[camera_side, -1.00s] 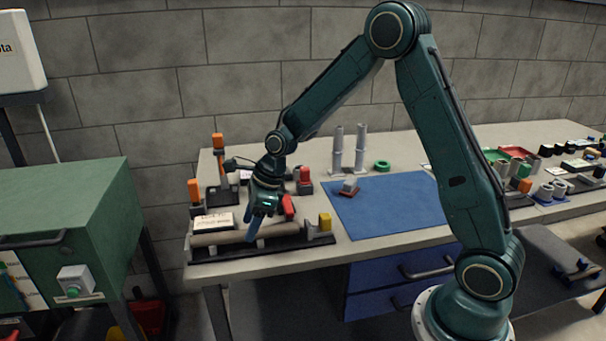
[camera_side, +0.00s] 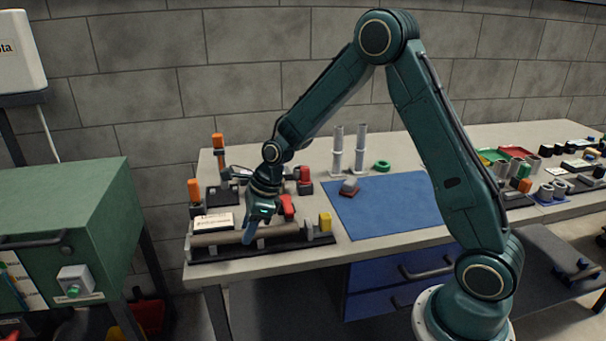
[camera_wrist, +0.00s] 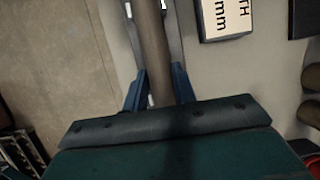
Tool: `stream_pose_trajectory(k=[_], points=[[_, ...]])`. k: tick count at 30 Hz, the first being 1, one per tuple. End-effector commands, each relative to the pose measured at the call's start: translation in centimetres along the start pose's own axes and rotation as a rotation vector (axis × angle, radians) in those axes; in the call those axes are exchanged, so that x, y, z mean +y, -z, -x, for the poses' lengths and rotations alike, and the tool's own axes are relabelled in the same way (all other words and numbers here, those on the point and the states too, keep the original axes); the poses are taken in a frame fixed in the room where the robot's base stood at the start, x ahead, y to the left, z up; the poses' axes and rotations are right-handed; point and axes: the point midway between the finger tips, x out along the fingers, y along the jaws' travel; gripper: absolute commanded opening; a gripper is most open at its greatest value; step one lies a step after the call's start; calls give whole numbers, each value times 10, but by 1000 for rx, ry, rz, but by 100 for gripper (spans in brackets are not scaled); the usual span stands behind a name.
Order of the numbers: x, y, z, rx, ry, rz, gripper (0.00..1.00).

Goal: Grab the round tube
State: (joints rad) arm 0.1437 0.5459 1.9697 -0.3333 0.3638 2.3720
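The round tube (camera_side: 220,238) is a grey-brown cylinder lying lengthwise in a dark holder (camera_side: 262,247) near the table's front left edge. In the wrist view the tube (camera_wrist: 153,45) runs from the top edge down between my blue fingers. My gripper (camera_side: 248,239) points down over the middle of the tube. In the wrist view my gripper (camera_wrist: 160,88) has one finger on each side of the tube, spread about its width. Contact with the tube cannot be made out. The part of the tube behind the fingers is hidden in the side view.
A label block (camera_side: 212,222) stands behind the tube's left part. Orange-topped posts (camera_side: 194,191) stand at the left. The blue mat (camera_side: 395,210) is mostly clear.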

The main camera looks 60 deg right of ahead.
Motion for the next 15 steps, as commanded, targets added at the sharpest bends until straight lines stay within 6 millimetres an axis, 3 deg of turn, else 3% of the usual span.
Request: stream_pose_trajectory(k=[15], points=[[-1,-4,8,-3,2,1,0]])
